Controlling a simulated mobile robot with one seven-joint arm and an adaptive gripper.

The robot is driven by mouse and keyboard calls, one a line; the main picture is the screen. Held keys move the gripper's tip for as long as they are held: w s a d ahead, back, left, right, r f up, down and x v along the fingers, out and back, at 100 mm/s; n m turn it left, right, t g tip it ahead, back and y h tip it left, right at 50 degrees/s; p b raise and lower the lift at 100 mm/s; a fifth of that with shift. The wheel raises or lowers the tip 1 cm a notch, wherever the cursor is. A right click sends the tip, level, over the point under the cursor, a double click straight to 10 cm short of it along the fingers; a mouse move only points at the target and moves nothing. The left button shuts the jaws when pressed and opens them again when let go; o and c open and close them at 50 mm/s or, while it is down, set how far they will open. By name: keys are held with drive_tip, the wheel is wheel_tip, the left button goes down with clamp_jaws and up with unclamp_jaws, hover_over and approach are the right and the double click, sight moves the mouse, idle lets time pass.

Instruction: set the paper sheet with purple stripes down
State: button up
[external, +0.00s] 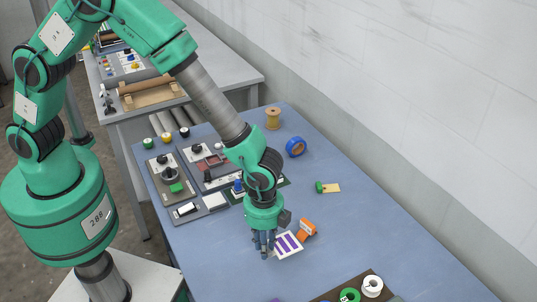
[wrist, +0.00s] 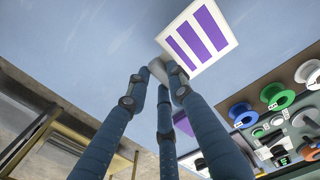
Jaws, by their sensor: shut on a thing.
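The paper sheet with purple stripes (external: 288,245) is white with purple bands. It is beside my gripper (external: 264,248), low over the blue table near its front part. In the wrist view, the sheet (wrist: 198,36) extends up and right from the blue fingertips of my gripper (wrist: 162,76). The fingers are closed together on a pale piece at the sheet's near corner. I cannot tell whether the sheet touches the table.
An orange object (external: 307,227) lies close to the sheet's right side. A dark board with spools (external: 350,295) is at the front. Panels with knobs (external: 172,178) stand to the left. A green-ended yellow tag (external: 329,188) and blue tape roll (external: 296,147) lie further back. The right side is clear.

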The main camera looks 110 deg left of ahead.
drive_tip(key=shift+w, duration=0.15)
hover_over(319, 275)
drive_tip(key=shift+f, duration=0.7)
idle(0.3)
drive_tip(key=shift+f+b, duration=0.3)
drive_tip(key=shift+f, duration=1.5)
drive_tip(key=shift+f, duration=0.1)
drive_tip(key=o, duration=0.9)
